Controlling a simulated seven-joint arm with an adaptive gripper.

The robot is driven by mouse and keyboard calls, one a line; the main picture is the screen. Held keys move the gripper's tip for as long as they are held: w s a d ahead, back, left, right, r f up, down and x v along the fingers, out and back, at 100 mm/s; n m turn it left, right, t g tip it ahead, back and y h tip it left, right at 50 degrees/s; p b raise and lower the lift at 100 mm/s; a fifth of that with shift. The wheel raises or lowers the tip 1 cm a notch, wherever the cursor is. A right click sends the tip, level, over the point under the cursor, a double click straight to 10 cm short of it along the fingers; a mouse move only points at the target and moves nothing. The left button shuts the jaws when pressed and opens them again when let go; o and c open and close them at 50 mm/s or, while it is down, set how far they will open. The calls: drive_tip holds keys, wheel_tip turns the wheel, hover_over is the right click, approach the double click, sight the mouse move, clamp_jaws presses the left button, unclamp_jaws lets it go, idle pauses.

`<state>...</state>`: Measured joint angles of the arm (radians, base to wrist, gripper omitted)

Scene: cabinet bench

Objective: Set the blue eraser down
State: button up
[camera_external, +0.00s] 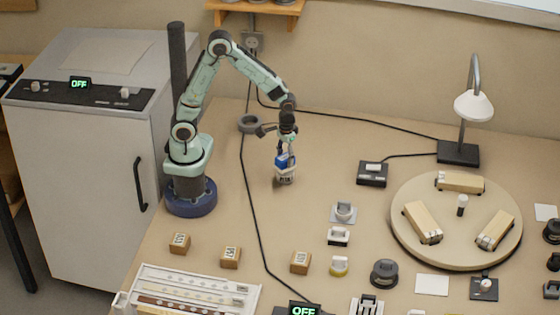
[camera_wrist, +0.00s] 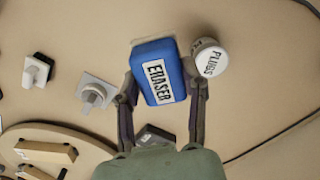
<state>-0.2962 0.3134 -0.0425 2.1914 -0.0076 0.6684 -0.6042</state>
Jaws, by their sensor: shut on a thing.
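The blue eraser (camera_wrist: 157,72) is a blue block with a white label reading ERASER. In the wrist view it sits between the two fingers of my gripper (camera_wrist: 162,92), which is shut on it. In the external view the eraser (camera_external: 284,160) shows at the end of my arm, in my gripper (camera_external: 286,153). A round white container labelled PLUGS (camera_wrist: 209,56) is right beside the eraser in the wrist view. In the external view the container (camera_external: 286,177) appears just below the eraser. I cannot tell whether the two touch.
A round wooden turntable (camera_external: 455,255) with several wooden blocks lies to the right. Labelled wooden cubes (camera_external: 231,257) line the front left. A black cable (camera_external: 246,210) crosses the bench. Bare bench lies around the container.

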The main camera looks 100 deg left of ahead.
drive_tip(key=s+a+r+n, duration=0.1)
drive_tip(key=s+a+n, duration=0.35)
drive_tip(key=a, duration=0.45)
drive_tip(key=s+a+n, duration=0.3)
drive_tip(key=s+a, duration=0.2)
drive_tip(key=a, duration=0.4)
drive_tip(key=shift+n, duration=0.25)
drive_tip(key=w+a+f, duration=0.2)
drive_tip(key=a+f, duration=0.1)
drive_tip(key=w+a+f, duration=0.2)
drive_tip(key=a, duration=0.1)
drive_tip(key=w+a+f, duration=0.3)
drive_tip(key=a, duration=0.1)
drive_tip(key=shift+a+f, duration=0.1)
drive_tip(key=shift+f, duration=0.25)
drive_tip(key=shift+w+a+f, duration=0.2)
drive_tip(key=shift+f, duration=0.05)
drive_tip(key=shift+w+a+f, duration=0.1)
drive_tip(key=shift+f, duration=0.85)
drive_tip(key=shift+w+a+f, duration=0.1)
drive_tip(key=shift+f, duration=0.8)
drive_tip(key=shift+f, duration=0.15)
drive_tip(key=o, duration=1.2)
drive_tip(key=shift+c, duration=0.2)
